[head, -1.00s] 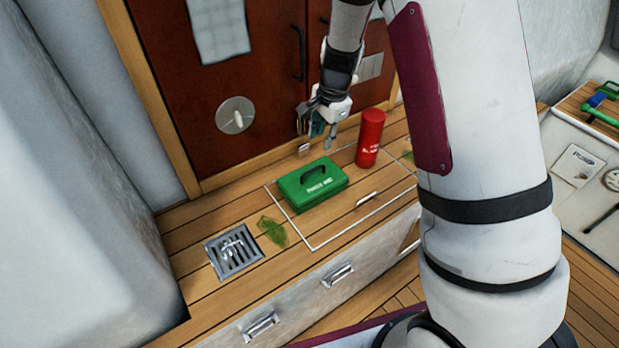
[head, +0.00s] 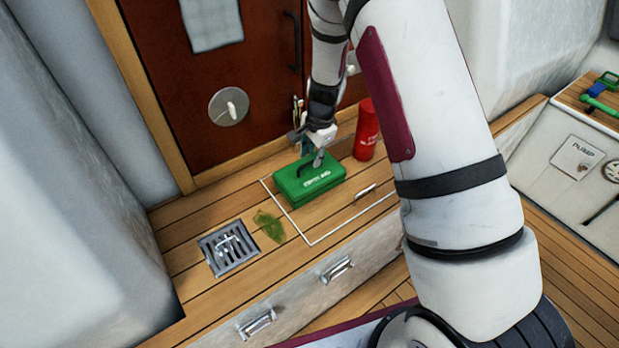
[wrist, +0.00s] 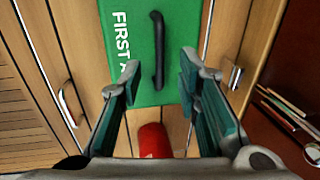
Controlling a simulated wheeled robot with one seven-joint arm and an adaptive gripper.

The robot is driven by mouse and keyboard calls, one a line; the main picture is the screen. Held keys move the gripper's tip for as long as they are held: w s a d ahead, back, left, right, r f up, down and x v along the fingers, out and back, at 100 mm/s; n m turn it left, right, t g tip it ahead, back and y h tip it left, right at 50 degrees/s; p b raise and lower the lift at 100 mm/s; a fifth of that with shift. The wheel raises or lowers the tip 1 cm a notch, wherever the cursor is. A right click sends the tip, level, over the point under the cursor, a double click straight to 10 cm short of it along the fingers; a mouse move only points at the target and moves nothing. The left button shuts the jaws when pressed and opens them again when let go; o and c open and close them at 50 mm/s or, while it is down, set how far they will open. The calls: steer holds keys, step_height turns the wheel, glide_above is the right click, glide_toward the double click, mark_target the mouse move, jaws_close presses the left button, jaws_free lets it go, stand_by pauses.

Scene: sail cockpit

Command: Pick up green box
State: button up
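The green box (head: 309,184) is a first aid case with a black handle on its lid, sitting on the wooden bench inside a white outline. In the wrist view the green box (wrist: 138,50) shows its lettering and the black handle (wrist: 157,50) between the lines of my fingers. My gripper (head: 310,158) is right over the handle end of the box in the head view, reaching down from behind. In the wrist view my gripper (wrist: 160,85) is open, its fingers apart on either side of the handle's line. Whether a finger touches the box is unclear.
A red cylinder (head: 367,130) stands close right of the box; it also shows in the wrist view (wrist: 154,141) between my fingers. A green leaf-like piece (head: 269,226) and a metal drain grate (head: 229,248) lie left. A brown door (head: 210,80) rises behind.

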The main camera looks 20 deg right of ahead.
mark_target(310, 173)
steer(key=f, duration=0.2)
steer(key=shift+w+a+f, duration=0.15)
steer(key=shift+w+f, duration=0.1)
steer(key=shift+f, duration=0.15)
jaws_close()
steer(key=shift+r, duration=0.15)
